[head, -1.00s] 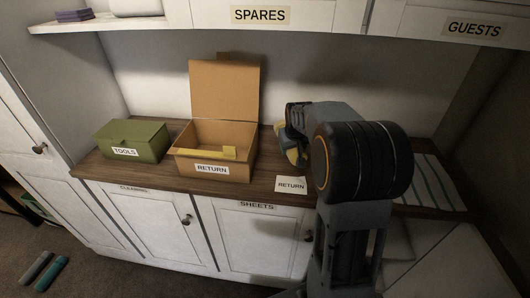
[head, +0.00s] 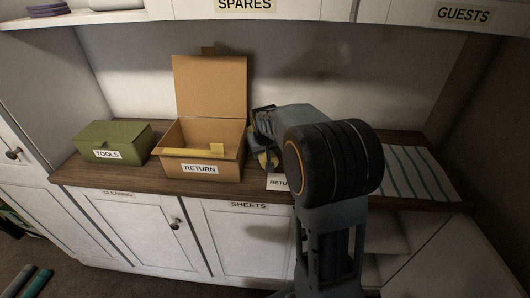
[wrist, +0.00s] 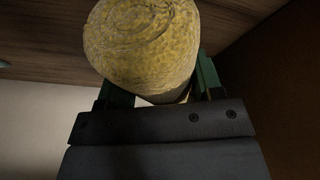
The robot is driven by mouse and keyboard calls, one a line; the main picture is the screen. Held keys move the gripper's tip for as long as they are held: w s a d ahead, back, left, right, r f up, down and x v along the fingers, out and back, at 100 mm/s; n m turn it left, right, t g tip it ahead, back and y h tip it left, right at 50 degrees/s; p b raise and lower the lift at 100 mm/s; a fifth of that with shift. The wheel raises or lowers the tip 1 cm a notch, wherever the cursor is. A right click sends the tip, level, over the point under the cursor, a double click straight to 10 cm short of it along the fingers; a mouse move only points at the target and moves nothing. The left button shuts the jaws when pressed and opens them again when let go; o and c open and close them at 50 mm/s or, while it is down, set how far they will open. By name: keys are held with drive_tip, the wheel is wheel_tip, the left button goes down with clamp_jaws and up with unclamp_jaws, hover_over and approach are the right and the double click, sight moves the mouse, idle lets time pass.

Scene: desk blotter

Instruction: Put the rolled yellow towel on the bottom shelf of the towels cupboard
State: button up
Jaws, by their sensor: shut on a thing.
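The rolled yellow towel (wrist: 145,45) fills the upper middle of the wrist view, its spiral end toward the camera. My gripper (wrist: 162,85) is shut on it, with a green-edged finger on either side. An open cupboard (head: 388,238) with pale shelves shows under the counter at the right, partly behind my arm. I see no towels label; its lower part is hidden.
The cardboard RETURN box (head: 203,170) stands open-lidded beside a green TOOLS box (head: 112,143). A striped cloth (head: 415,172) lies at the right. A shelf runs above.

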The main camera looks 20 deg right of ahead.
drive_tip(key=shift+f, duration=0.1)
drive_tip(key=o, duration=1.1)
